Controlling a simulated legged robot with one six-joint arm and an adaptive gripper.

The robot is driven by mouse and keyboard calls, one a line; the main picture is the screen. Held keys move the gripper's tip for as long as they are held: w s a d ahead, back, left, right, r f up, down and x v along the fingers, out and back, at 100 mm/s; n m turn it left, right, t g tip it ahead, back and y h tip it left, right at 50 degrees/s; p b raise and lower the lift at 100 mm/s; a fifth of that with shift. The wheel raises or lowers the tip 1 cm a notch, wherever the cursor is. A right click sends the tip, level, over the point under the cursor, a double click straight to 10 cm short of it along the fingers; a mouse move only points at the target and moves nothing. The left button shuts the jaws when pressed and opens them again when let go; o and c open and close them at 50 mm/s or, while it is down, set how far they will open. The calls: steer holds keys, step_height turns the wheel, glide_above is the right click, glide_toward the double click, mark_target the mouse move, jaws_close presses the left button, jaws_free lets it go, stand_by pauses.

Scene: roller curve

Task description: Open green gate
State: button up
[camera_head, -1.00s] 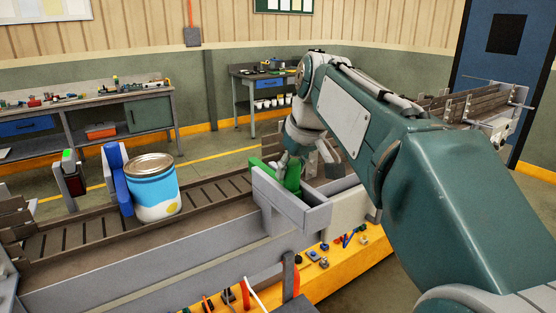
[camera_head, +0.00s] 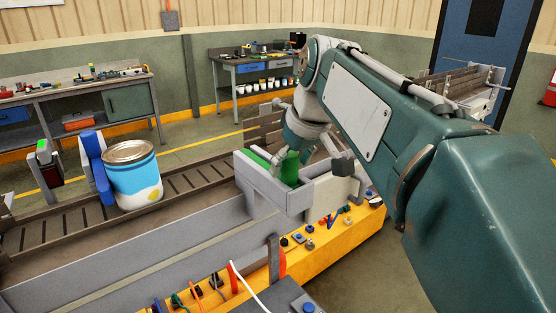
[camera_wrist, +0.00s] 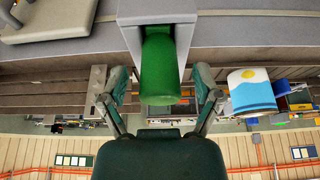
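The green gate (camera_head: 288,168) stands at the grey side housing (camera_head: 262,182) of the roller conveyor, partly hidden by my arm and the housing. In the wrist view the green gate (camera_wrist: 160,72) is a rounded green piece set in a grey frame. My gripper (camera_head: 312,160) is at the gate. In the wrist view my gripper (camera_wrist: 162,88) has its fingers spread on either side of the green piece, with gaps between. A blue gate (camera_head: 98,168) stands across the conveyor at the left, beside a blue and white can (camera_head: 133,178).
The conveyor's grey side rail (camera_head: 150,250) runs along the front. A yellow ledge (camera_head: 340,232) with loose tools and cables lies below it. Workbenches (camera_head: 75,95) stand at the back. A second conveyor section (camera_head: 460,85) is behind my arm at right.

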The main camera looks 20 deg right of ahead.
steer(key=v, duration=1.2)
steer(key=shift+f, duration=0.1)
steer(key=s+a+f+m, duration=0.1)
steer(key=s+f, duration=0.3)
steer(key=f, duration=0.5)
steer(key=s+a+f+m+t+h, duration=0.1)
steer(key=s+f, duration=0.3)
steer(key=f, duration=0.5)
steer(key=s+a+f+m, duration=0.1)
steer(key=s+a+f, duration=0.2)
steer(key=f, duration=0.6)
steer(key=shift+s+f+m, duration=0.2)
steer(key=shift+s+m, duration=0.1)
steer(key=shift+s, duration=0.35)
stand_by(0.4)
